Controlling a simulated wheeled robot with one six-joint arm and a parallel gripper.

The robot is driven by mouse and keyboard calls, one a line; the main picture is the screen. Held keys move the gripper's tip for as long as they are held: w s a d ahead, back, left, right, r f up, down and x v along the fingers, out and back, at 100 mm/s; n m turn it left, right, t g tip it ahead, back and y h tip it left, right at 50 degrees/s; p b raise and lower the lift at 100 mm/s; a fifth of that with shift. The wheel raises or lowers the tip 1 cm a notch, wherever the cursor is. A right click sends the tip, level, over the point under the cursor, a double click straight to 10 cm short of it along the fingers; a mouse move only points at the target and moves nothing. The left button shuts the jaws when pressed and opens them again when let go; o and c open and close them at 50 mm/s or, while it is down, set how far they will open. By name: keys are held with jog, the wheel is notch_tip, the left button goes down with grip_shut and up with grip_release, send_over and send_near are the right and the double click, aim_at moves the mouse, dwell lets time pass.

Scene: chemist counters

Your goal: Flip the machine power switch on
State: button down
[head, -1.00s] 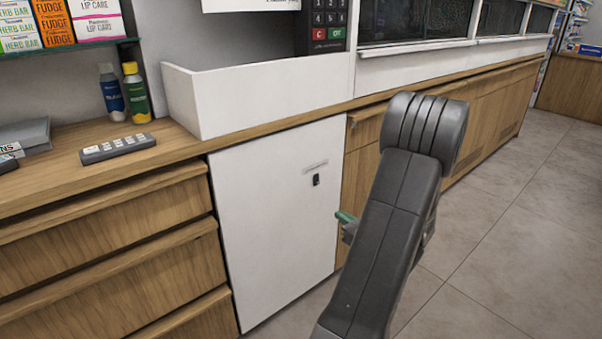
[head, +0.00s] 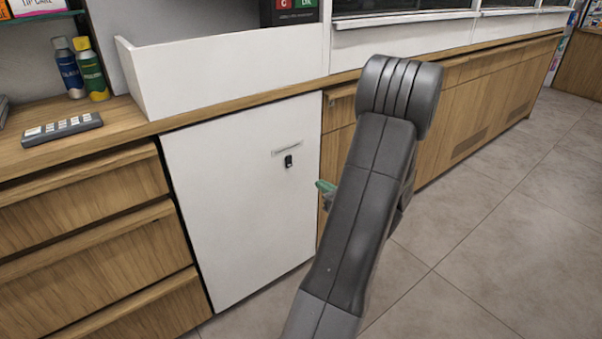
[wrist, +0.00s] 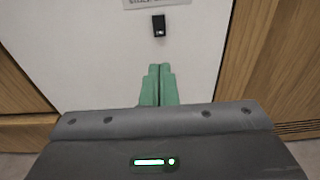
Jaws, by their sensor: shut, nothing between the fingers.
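The power switch (head: 288,161) is a small black rocker on the white machine panel (head: 230,225), under a thin label strip (head: 287,148). In the wrist view the switch (wrist: 158,25) is at top centre, below the partly cut-off label (wrist: 157,3). My gripper (wrist: 157,69) has green fingers, shut together and empty. The fingertips point at the panel below the switch in the wrist view and are apart from the switch. In the head view my gripper (head: 322,186) shows as a green tip right of the switch, mostly hidden behind my arm.
Wooden drawers (head: 80,220) flank the panel on the left, and wooden cabinets (head: 480,110) run to the right. The counter holds a grey remote-like keypad (head: 62,129) and bottles (head: 90,70). The tiled floor (head: 500,240) is clear.

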aim_at(290, 166)
jog(key=b+x, duration=0.3)
jog(key=x, duration=1)
jog(key=shift+w+a+b, duration=0.25)
jog(key=shift+w+b, duration=0.05)
jog(key=shift+w, duration=0.05)
jog(key=shift+w+a+f, duration=0.15)
jog(key=shift+f, duration=0.05)
jog(key=shift+d, duration=0.2)
jog(key=f+p+v, duration=0.1)
jog(key=f+v, duration=0.2)
jog(key=v, duration=1)
jog(key=shift+s+d+p, duration=0.15)
jog(key=shift+s+p, duration=0.2)
jog(key=shift+s, duration=0.1)
jog(key=shift+f, duration=0.1)
